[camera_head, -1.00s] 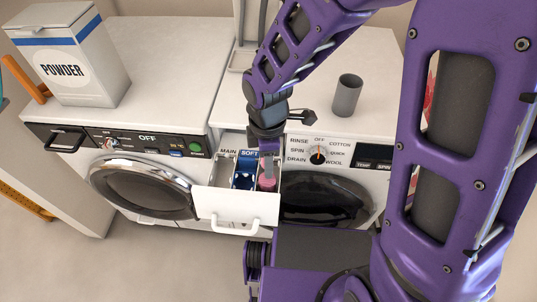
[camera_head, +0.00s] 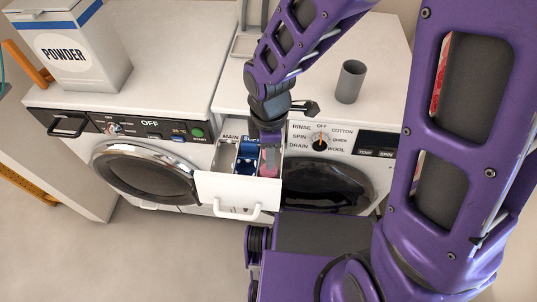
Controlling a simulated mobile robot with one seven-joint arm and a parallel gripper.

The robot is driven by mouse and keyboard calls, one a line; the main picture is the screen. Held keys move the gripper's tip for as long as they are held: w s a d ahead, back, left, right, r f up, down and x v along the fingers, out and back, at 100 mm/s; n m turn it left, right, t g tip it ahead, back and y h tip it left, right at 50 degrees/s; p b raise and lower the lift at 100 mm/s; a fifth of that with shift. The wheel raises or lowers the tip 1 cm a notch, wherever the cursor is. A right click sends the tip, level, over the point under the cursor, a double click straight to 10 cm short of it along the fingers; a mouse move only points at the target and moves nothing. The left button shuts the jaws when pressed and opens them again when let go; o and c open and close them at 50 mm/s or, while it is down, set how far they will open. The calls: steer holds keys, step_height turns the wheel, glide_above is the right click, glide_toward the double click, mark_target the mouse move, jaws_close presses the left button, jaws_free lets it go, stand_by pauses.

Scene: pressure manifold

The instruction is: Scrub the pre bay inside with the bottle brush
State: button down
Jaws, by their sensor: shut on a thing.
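The detergent drawer (camera_head: 238,190) is pulled out of the right washing machine. Its left bay is marked MAIN (camera_head: 225,157), and the middle bay (camera_head: 246,160) is blue with a partly covered label. The right bay's label is hidden by my gripper. My gripper (camera_head: 270,139) points down over that right bay and is shut on the bottle brush. The brush's pink head (camera_head: 269,165) is down in the right bay; the bay's floor and the brush handle are mostly hidden.
A grey cup (camera_head: 350,82) stands on the right machine's top. A powder box (camera_head: 75,50) stands on the left machine (camera_head: 165,50). The control knob (camera_head: 320,142) is just right of the drawer. My purple arm covers much of the right side.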

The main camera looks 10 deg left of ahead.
steer(key=w+p, duration=0.1)
steer(key=w, duration=0.5)
steer(key=shift+w, duration=0.4)
steer(key=shift+s, duration=0.1)
steer(key=shift+s, duration=4.15)
steer(key=shift+w+p, duration=0.35)
steer(key=shift+w, duration=1.8)
